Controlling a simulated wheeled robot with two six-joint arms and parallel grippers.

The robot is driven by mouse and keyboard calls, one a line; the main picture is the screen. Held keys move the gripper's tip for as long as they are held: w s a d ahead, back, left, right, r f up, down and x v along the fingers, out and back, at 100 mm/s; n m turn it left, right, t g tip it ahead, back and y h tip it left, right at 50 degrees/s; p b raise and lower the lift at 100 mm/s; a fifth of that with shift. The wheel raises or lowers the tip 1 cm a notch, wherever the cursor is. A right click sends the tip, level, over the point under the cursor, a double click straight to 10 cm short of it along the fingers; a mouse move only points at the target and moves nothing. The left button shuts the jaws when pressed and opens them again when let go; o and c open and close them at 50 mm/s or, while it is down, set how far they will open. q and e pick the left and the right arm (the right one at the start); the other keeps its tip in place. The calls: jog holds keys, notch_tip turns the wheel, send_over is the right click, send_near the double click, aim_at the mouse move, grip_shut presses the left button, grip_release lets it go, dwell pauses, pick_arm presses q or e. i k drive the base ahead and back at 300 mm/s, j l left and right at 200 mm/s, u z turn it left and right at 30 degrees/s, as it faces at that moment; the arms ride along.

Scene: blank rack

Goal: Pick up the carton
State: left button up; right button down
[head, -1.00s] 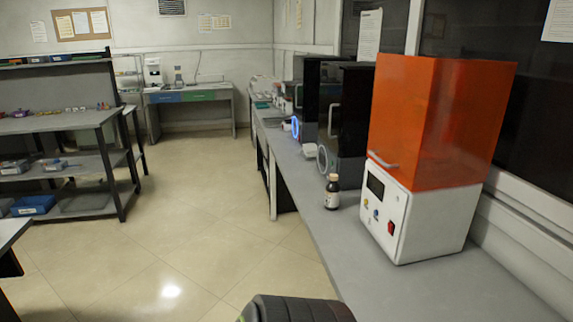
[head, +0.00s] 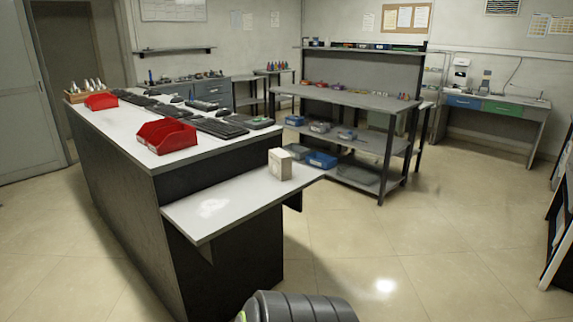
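A small pale beige carton (head: 280,164) stands upright on the low white side shelf (head: 225,203) at the end of the black and white counter. It sits near the shelf's far right corner, with nothing touching it. Neither of my grippers is in the head view, and nothing shows holding the carton.
The long counter (head: 140,124) holds red bins (head: 166,136), keyboards and a wooden rack of bottles. A dark shelving unit (head: 345,101) with several bins stands behind the shelf. A bench (head: 495,115) is at the back right.

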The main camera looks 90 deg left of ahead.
aim_at(281, 162)
jog(key=u, duration=2.9)
jog(key=i+l+u, duration=0.15)
jog(key=u, duration=0.2)
jog(key=i+l+u, duration=0.15)
jog(key=u, duration=0.2)
jog(key=i+l+u, duration=0.1)
jog(key=l+u, duration=0.25)
jog(key=i+l+u, duration=0.1)
jog(key=l, duration=0.35)
jog(key=i+l+u, duration=0.1)
jog(key=l, duration=0.35)
jog(key=i+l+u, duration=0.1)
jog(key=l, duration=0.4)
jog(key=i+l+u, duration=0.1)
jog(key=l, duration=0.4)
jog(key=i+l+u, duration=0.1)
jog(key=l, duration=0.4)
jog(key=i, duration=0.1)
